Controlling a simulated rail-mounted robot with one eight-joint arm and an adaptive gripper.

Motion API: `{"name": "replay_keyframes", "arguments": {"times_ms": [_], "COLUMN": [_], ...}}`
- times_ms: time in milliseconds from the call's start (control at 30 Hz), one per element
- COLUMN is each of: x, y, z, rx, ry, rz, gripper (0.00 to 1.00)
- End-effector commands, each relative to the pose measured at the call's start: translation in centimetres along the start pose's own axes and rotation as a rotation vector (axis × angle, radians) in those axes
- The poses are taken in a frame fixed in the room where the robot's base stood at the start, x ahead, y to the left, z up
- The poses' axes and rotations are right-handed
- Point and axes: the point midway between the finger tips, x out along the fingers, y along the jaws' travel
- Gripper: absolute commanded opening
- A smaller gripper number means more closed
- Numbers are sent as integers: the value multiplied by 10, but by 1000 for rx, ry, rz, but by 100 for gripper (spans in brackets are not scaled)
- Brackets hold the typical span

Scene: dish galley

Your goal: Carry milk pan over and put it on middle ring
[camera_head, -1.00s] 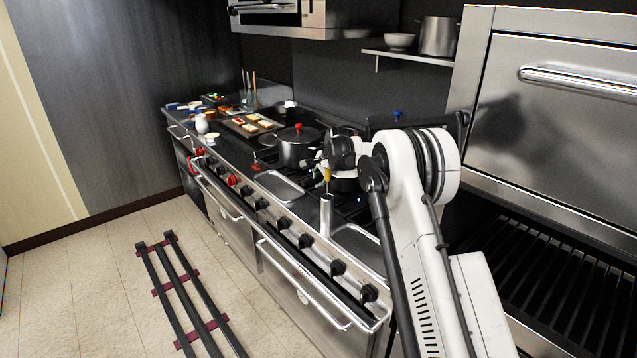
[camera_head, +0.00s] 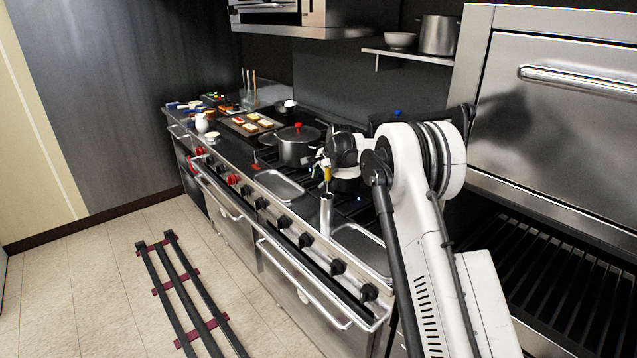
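My gripper (camera_head: 328,168) is small and dark in the head view, over the right part of the cooktop, at the end of my white arm. Its fingers are too small and hidden to tell open from shut. A dark round pan (camera_head: 345,186) shows partly just below and behind it; I cannot tell whether this is the milk pan, or whether the gripper touches it. A grey lidded pot with a red knob (camera_head: 296,150) stands on the cooktop (camera_head: 270,163) left of the gripper. The middle ring cannot be made out clearly; my arm hides part of the burners.
A steel cylinder (camera_head: 327,208) stands in front of the gripper, between steel trays (camera_head: 279,186) at the front edge. A griddle with food (camera_head: 249,124) and a white jug (camera_head: 201,123) are further left. A shelf (camera_head: 415,55) with a bowl and pot hangs behind.

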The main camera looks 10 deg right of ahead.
Motion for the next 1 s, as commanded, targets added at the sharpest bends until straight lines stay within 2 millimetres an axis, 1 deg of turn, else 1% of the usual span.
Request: {"name": "replay_keyframes", "arguments": {"times_ms": [300,500,700,1000], "x": [-55,-86,-102,-104], "y": [1,1,0,0], "z": [0,0,0,0], "rx": [1,1,0,0], "ry": [0,0,0,0], "rz": [0,0,0,0], "gripper": [26,26,26,26]}}
